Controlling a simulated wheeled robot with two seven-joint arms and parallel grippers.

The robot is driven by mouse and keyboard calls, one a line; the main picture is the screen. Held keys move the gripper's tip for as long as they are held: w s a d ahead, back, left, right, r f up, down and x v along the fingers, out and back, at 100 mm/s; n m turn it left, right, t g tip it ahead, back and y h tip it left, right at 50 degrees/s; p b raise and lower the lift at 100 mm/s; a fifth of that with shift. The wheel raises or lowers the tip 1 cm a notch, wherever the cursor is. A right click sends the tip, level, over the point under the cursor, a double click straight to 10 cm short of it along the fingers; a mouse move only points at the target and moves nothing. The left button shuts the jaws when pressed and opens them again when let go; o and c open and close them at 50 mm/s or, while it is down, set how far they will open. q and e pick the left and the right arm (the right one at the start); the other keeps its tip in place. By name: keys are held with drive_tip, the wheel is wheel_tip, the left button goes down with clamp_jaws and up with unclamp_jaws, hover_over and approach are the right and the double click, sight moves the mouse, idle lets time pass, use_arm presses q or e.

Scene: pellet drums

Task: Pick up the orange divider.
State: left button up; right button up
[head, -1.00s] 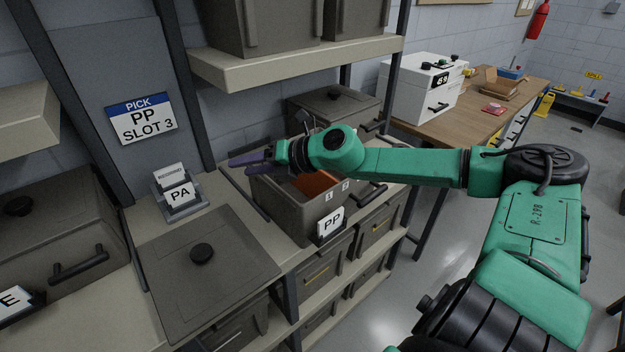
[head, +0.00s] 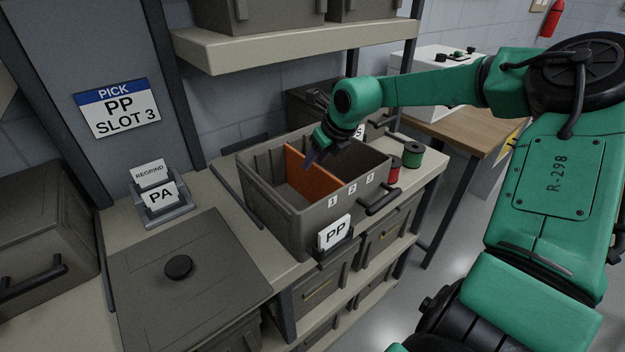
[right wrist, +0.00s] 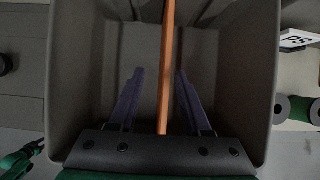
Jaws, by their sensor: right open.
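The orange divider (head: 302,170) stands upright inside the grey open bin (head: 291,222) that carries the PP card (head: 335,232) and the numbers 1, 2 and 3. My right gripper (head: 311,160) is over the bin, with its purple fingers pointing down beside the divider's upper edge. In the right wrist view, the divider (right wrist: 167,70) runs between the two spread fingers of my right gripper (right wrist: 159,75), with a gap on each side. The gripper is open and holds nothing.
A lidded bin (head: 190,285) stands in front at the left, near the PA card holder (head: 163,200). A green spool (head: 412,155) and a red spool (head: 393,170) stand right of the open bin. An upper shelf (head: 290,48) hangs behind and above.

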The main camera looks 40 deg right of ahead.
sight(315, 163)
drive_tip(key=shift+w+d+f+p, duration=0.15)
drive_tip(key=shift+w+d+f, duration=0.15)
drive_tip(key=shift+w+f, duration=0.25)
drive_tip(key=shift+w+d+f+p, duration=0.15)
drive_tip(key=shift+w+d+f, duration=0.15)
drive_tip(key=shift+f, duration=0.3)
drive_tip(key=shift+p+x, duration=0.8)
drive_tip(key=shift+x, duration=0.25)
use_arm(q)
drive_tip(key=w+d+r, duration=0.1)
drive_tip(key=w+r, duration=0.1)
drive_tip(key=shift+d+r, duration=0.35)
drive_tip(key=shift+d, duration=0.05)
use_arm(e)
drive_tip(key=x, duration=0.2)
drive_tip(key=shift+w+a+f, duration=0.1)
drive_tip(key=shift+w+f, duration=0.05)
drive_tip(key=shift+f, duration=0.05)
use_arm(q)
drive_tip(key=shift+s+a+f, duration=0.15)
drive_tip(key=shift+a+f, duration=0.05)
drive_tip(key=shift+f, duration=0.1)
drive_tip(key=shift+f+b, duration=0.4)
drive_tip(key=shift+b, duration=0.2)
use_arm(e)
drive_tip(key=shift+f, duration=0.2)
